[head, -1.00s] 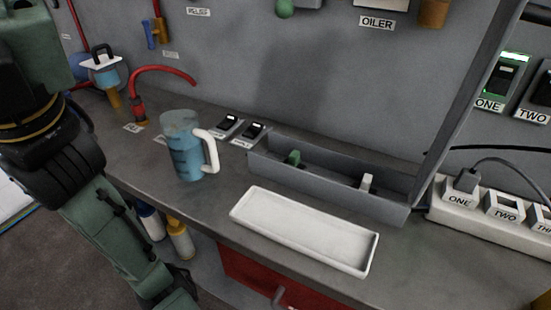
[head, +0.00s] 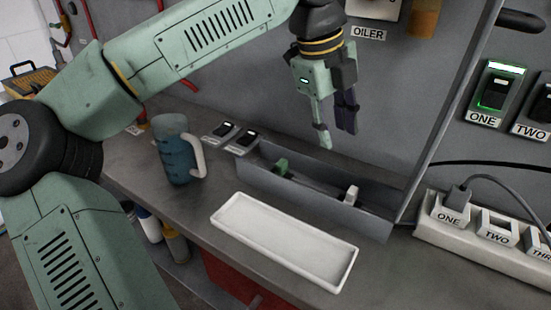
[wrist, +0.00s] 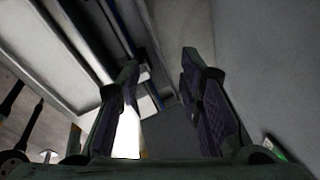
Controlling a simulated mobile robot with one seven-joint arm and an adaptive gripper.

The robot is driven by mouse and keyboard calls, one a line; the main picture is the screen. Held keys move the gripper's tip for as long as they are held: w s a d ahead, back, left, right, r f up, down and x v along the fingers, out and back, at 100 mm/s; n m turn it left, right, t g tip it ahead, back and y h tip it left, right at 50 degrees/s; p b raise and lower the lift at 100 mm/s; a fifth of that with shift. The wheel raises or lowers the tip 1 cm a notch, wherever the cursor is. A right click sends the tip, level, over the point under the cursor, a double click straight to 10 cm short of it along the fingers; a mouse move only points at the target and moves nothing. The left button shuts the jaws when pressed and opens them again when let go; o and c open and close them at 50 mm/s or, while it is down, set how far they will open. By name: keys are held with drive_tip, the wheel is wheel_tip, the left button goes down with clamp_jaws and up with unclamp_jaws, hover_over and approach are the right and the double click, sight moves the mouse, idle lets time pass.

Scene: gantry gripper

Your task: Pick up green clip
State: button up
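The green clip (head: 281,166) sits in the left part of a long grey bin (head: 318,205) against the wall. Part of it is hidden by the bin's front wall. My gripper (head: 337,138) hangs above the bin, to the right of the clip and higher, with its fingers pointing down. The fingers are apart and nothing is between them. The wrist view also shows the two fingers (wrist: 160,85) spread apart; I cannot make out the clip there.
A white clip-like piece (head: 351,194) stands in the bin's right part. A white tray (head: 285,245) lies empty in front. A blue-filled jug (head: 176,160) stands left. A power strip (head: 480,225) and a slanted post (head: 450,110) are right.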

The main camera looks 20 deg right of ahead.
sight(282, 162)
drive_tip(key=w+a+f+n+y, duration=0.1)
drive_tip(key=a+f, duration=0.1)
drive_tip(key=w+a+f+n+t+y, duration=0.1)
drive_tip(key=w+a+y, duration=0.1)
drive_tip(key=w+a+f+n+y, duration=0.1)
drive_tip(key=w+a+f+n, duration=0.1)
drive_tip(key=shift+a+f+p, duration=0.3)
drive_tip(key=shift+w+a+f+p, duration=0.15)
drive_tip(key=shift+f+p, duration=0.2)
drive_tip(key=shift+f, duration=0.65)
drive_tip(key=shift+w+a+f+p, duration=0.15)
drive_tip(key=shift+f+p, duration=0.15)
drive_tip(key=shift+f, duration=0.7)
drive_tip(key=shift+w+a+f+p, duration=0.15)
drive_tip(key=shift+f+p, duration=0.2)
drive_tip(key=shift+f, duration=0.65)
drive_tip(key=shift+c, duration=0.3)
drive_tip(key=c, duration=0.4)
